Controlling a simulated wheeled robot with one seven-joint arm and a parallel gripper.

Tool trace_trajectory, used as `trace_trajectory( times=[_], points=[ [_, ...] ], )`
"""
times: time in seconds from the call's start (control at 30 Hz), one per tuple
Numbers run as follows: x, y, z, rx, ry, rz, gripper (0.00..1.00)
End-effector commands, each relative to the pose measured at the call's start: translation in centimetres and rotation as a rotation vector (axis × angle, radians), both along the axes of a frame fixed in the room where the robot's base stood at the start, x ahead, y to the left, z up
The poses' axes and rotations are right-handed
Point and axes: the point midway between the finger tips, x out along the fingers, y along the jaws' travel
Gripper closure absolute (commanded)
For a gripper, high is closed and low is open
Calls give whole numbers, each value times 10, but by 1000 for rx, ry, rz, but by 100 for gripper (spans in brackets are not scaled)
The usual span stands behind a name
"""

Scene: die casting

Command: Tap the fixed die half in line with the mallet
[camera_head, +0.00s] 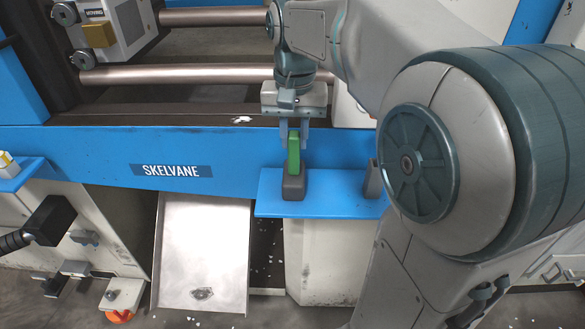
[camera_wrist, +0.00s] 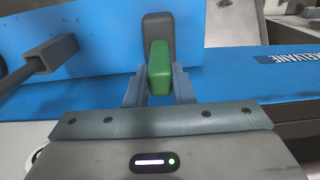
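The mallet has a green handle (camera_head: 294,152) and a dark grey block head (camera_head: 293,187). It stands upright, head down, at the blue shelf (camera_head: 330,207); I cannot tell whether the head touches the shelf. My gripper (camera_head: 294,133) points down with one finger on each side of the handle. In the wrist view, the fingers (camera_wrist: 160,88) lie close against both sides of the green handle (camera_wrist: 160,68), with the grey head (camera_wrist: 158,27) beyond. The fixed die half cannot be made out; my arm covers the right side of the machine.
The die half marked MOVING (camera_head: 120,25) sits at upper left by steel tie bars (camera_head: 190,74). A dark grey square bracket (camera_head: 373,180) stands on the shelf's right; it shows in the wrist view (camera_wrist: 50,55). A metal chute (camera_head: 203,250) slopes below the blue SKELVANE beam (camera_head: 225,160).

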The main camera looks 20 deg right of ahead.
Motion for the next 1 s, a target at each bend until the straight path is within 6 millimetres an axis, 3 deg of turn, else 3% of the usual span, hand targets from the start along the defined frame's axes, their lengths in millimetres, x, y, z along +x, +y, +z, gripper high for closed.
trace_trajectory(
  times=[0.27, 1.0],
  points=[
    [0, 0, 5, 0, -2, 0, 100],
    [0, 0, 61, 0, -2, 0, 100]
  ],
)
